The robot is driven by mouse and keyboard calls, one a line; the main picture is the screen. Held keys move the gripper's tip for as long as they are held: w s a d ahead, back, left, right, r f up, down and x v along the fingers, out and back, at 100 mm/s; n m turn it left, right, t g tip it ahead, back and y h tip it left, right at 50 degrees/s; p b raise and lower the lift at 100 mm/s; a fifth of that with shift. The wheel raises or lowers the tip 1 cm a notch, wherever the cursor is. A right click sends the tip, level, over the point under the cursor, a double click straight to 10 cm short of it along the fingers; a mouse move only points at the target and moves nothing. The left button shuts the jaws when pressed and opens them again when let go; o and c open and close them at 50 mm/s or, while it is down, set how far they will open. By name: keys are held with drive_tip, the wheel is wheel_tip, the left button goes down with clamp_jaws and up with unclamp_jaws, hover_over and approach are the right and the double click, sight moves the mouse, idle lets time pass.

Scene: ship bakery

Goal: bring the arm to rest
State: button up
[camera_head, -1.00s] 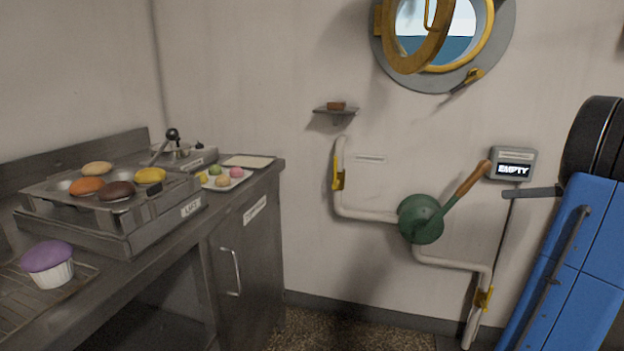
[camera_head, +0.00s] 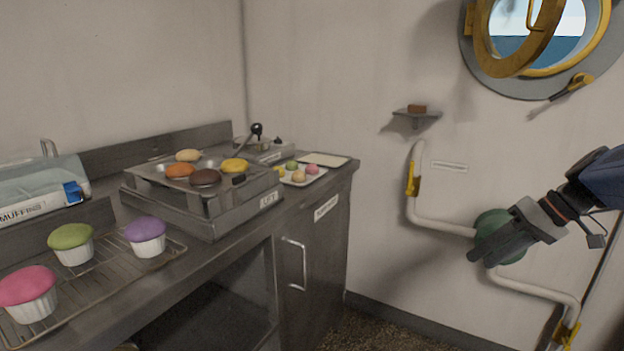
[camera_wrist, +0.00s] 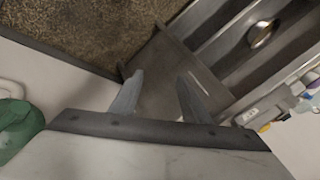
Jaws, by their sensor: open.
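My gripper (camera_head: 484,256) enters from the right in the head view, in front of the green valve body on the wall. It hangs in the air, pointing left and slightly down. In the wrist view my gripper (camera_wrist: 157,80) shows two grey fingers spread apart with nothing between them. Beyond them are the cabinet side and the speckled floor (camera_wrist: 75,38). Nothing is held.
A steel counter (camera_head: 95,243) runs along the left with a muffin tin (camera_head: 150,178) on a stand marked LIFT, and muffins on a rack (camera_head: 112,277). The green valve (camera_head: 492,222), pipe (camera_head: 440,225) and open porthole (camera_head: 540,40) are on the wall. Floor between is clear.

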drive_tip(key=s+a+f+h, duration=0.3)
drive_tip(key=s+a+f, duration=0.2)
drive_tip(key=s+a, duration=0.1)
drive_tip(key=s+a+f+m+t+h, duration=0.1)
drive_tip(key=s+a+f+h, duration=0.2)
drive_tip(key=s+a+f, duration=0.2)
drive_tip(key=s+a, duration=0.2)
drive_tip(key=s, duration=0.2)
drive_tip(key=shift+s, duration=0.1)
idle(0.6)
